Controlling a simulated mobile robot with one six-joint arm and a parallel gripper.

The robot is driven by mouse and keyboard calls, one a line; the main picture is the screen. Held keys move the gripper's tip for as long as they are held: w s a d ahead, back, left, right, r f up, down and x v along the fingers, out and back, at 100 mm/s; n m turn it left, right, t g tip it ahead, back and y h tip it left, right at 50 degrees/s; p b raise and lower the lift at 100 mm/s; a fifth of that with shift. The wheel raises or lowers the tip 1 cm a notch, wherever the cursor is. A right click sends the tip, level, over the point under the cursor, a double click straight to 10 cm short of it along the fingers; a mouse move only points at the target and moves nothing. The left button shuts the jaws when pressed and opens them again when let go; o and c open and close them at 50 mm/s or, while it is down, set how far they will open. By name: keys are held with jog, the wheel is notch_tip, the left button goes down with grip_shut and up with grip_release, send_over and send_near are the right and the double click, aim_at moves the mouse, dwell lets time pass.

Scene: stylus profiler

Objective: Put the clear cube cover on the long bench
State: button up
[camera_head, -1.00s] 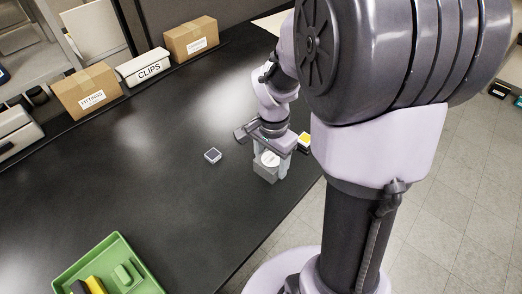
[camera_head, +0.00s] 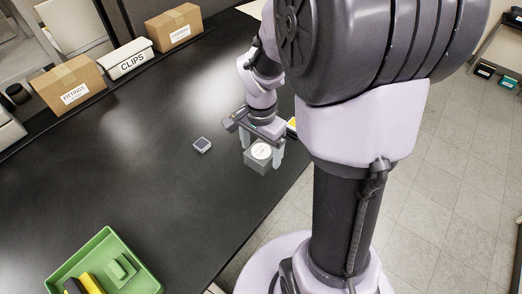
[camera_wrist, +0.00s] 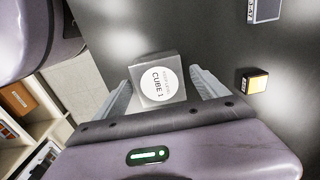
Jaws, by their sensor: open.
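The clear cube cover (camera_head: 256,167) looks like a greyish see-through cube with a round white label on top. It appears to stand on the long black bench (camera_head: 150,190), near the bench's right edge. My gripper (camera_head: 262,159) points down over it with one finger on each side. In the wrist view the cover (camera_wrist: 145,99) sits between the two open fingers of my gripper (camera_wrist: 160,82), and its label reads "CUBE 1". Narrow gaps show beside it, so the fingers do not look closed on it. Its lower part is partly hidden.
A small dark square block (camera_head: 202,145) lies left of the cover. A yellow-topped block (camera_wrist: 256,84) stands just right of my gripper. A green tray (camera_head: 148,275) is at the front left. A CLIPS box (camera_head: 128,62) and cartons line the back. Open bench lies between.

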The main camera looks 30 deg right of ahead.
aim_at(261, 151)
notch_tip(261, 151, up, 10)
jog(key=p, duration=0.4)
jog(key=s+a+r+n+t+y, duration=0.1)
jog(key=s+a+r+n+t, duration=0.2)
jog(key=a, duration=0.4)
jog(key=s+a+r+n+t+y, duration=0.1)
jog(key=s+a+r+n+t, duration=0.1)
jog(key=s+a+r+n, duration=0.4)
jog(key=shift+s+a+r+n+t, duration=0.3)
jog(key=shift+s+a+r+t, duration=0.2)
jog(key=shift+s, duration=0.65)
